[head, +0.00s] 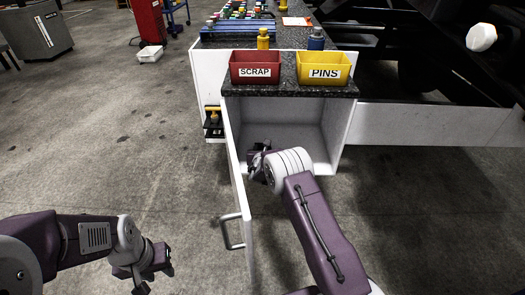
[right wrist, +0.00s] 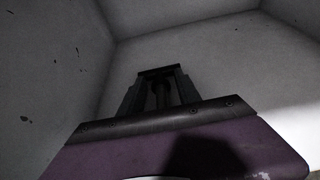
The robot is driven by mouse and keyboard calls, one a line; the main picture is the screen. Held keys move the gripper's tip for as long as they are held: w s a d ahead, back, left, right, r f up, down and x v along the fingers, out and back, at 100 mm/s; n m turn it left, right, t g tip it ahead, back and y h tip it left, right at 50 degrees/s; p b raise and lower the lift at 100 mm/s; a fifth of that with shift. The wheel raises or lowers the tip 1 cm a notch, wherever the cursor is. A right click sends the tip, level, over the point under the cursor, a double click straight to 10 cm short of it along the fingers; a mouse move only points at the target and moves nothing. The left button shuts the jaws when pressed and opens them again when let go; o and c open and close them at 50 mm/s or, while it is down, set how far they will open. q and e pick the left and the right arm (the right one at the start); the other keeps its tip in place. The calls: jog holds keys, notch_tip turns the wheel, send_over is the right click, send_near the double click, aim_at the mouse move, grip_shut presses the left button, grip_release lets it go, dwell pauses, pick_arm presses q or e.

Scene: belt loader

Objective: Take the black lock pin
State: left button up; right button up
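My right gripper (head: 257,152) reaches into the open white cabinet (head: 312,110) under the counter; my wrist hides part of it. In the right wrist view the dark fingers (right wrist: 160,88) point at the pale cabinet walls. A dark upright shape (right wrist: 162,95) shows between them, but it is too dark to tell whether it is the black lock pin or part of the gripper. I cannot make out the lock pin for certain in either view. My left gripper (head: 146,274) hangs low over the floor at the left, away from the cabinet; its finger opening is unclear.
The cabinet door (head: 238,190) stands open toward me, left of my right arm. A red SCRAP bin (head: 255,58) and a yellow PINS bin (head: 323,60) stand on the counter above. A yellow-and-black item (head: 213,122) is beside the cabinet. The floor at left is mostly clear.

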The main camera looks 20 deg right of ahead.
grip_shut()
jog(key=shift+r+p, duration=0.35)
jog(key=shift+r, duration=0.2)
notch_tip(320, 180, up, 3)
jog(key=shift+p, duration=0.9)
jog(key=s+d+r+b, duration=0.6)
jog(key=d+r, duration=0.1)
jog(key=d, duration=0.3)
jog(key=shift+s+b, duration=0.15)
jog(key=shift+b, duration=0.2)
